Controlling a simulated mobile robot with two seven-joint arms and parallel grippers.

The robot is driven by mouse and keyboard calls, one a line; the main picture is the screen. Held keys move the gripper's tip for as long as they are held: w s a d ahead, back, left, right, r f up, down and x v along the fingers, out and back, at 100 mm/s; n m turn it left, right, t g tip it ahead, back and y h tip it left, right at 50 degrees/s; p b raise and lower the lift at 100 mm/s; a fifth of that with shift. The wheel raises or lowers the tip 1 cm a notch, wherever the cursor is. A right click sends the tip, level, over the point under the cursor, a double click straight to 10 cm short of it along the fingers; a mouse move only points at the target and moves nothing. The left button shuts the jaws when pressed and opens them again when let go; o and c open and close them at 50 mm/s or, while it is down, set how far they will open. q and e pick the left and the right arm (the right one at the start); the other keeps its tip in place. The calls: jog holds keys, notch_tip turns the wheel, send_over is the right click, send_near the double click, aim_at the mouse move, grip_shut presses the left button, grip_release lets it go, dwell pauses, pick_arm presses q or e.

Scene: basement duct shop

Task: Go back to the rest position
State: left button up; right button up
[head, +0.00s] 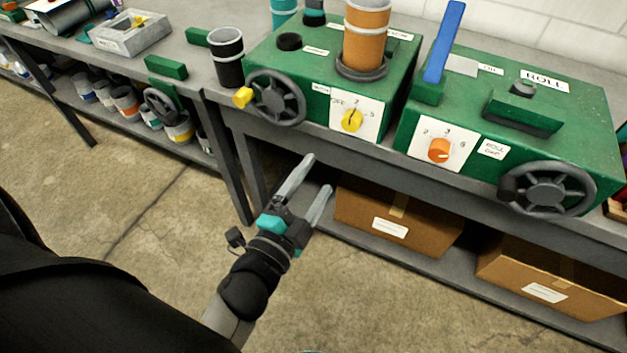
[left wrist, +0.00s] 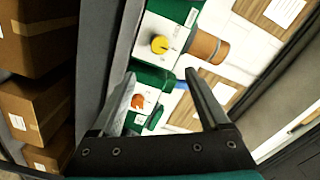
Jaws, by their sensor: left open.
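My left gripper (head: 308,180) is open and empty in the head view. It is in front of the bench, below the green machine with the yellow knob (head: 351,120). Its two fingers also show in the left wrist view (left wrist: 165,92), spread apart with nothing held between them. The green machine (head: 398,85) carries an orange and grey cylinder (head: 366,32) on top and a dark handwheel (head: 276,98) on its front. My right gripper is in neither view.
A second green machine (head: 590,110) labelled ROLL has a blue lever (head: 444,42), an orange knob (head: 439,150) and a handwheel (head: 547,189). Cardboard boxes (head: 420,233) (head: 575,293) sit on the lower shelf. A black cup (head: 227,62) stands near the bench edge. The concrete floor (head: 130,185) in front is clear.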

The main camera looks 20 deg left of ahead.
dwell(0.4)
pick_arm(q)
jog(key=s+d+f+n+g, duration=0.1)
jog(key=s+f+n+g, duration=0.25)
jog(key=f, duration=1.05)
jog(key=s+d+f+n+g, duration=0.15)
jog(key=s+f+g, duration=0.25)
jog(key=f, duration=1)
jog(key=s+a+f+n+g, duration=0.3)
jog(key=s+f, duration=0.5)
jog(key=s, duration=0.3)
jog(key=s+a+f+n+g+y, duration=0.1)
jog(key=s+f+g, duration=0.5)
jog(key=s, duration=0.6)
notch_tip(320, 180, down, 3)
jog(key=shift+s+a+r+n, duration=0.1)
jog(key=shift+s+a+n, duration=0.15)
jog(key=shift+a+n, duration=0.8)
